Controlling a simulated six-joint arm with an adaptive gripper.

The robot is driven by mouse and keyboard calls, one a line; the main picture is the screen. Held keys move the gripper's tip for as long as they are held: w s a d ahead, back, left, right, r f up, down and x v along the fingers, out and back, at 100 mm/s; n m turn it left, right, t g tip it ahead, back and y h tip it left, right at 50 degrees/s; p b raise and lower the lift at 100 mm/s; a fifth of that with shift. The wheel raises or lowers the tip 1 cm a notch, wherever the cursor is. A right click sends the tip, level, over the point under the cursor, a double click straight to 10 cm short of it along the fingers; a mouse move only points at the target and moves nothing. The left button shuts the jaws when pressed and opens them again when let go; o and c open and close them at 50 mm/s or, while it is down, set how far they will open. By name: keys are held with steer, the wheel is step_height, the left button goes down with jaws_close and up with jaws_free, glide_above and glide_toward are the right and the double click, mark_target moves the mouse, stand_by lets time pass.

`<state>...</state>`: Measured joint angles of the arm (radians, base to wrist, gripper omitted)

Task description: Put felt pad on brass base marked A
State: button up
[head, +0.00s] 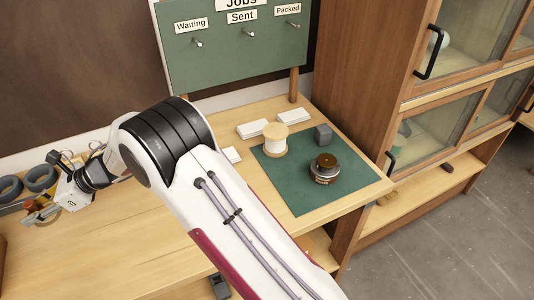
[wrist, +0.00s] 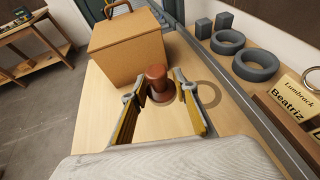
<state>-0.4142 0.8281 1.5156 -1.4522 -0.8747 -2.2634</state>
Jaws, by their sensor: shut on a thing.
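My gripper (head: 36,216) is at the far left of the bench in the head view. In the wrist view its two fingers (wrist: 158,92) are around a reddish-brown knob-shaped piece (wrist: 156,77) with a round lower part, and it is shut on that piece. I cannot tell a felt pad for certain; a flat grey-brown ring (wrist: 207,94) lies on the wood right of the fingers. A round dark piece with a brown top and a small unreadable label (head: 324,167) stands on the green mat (head: 299,202). I cannot read a letter A on anything.
Dark grey rings (wrist: 228,42) and small blocks lie to the right. A cream spool (head: 273,139) and a grey block (head: 323,134) are on the mat, with white stacks (head: 252,128) behind. A cabinet (head: 365,90) borders the bench.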

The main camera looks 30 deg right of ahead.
steer(key=w+d+r+m+t+h, duration=0.1)
steer(key=w+d+m+t, duration=0.1)
steer(key=w+d, duration=0.85)
steer(key=w+d+r+m+t+h, duration=0.1)
steer(key=w+d+m+t+h, duration=0.15)
steer(key=d, duration=1.65)
steer(key=w+d+r+m+t+h, duration=0.1)
steer(key=d+r+m+t, duration=0.15)
steer(key=d, duration=1.75)
steer(key=s+d+r+m+t+h, duration=0.1)
steer(key=s+d, duration=0.5)
steer(key=d, duration=0.7)
steer(key=s+d+m+t+h, duration=0.1)
steer(key=s+d, duration=0.5)
steer(key=d, duration=0.6)
steer(key=s+d+r, duration=0.1)
steer(key=s+d, duration=0.6)
steer(key=s, duration=0.3)
steer(key=s+a+n+g+y, duration=0.2)
steer(key=s+a, duration=0.2)
steer(key=shift+a+r+y, duration=0.35)
steer(key=shift+a, duration=0.05)
steer(key=shift+f, duration=0.1)
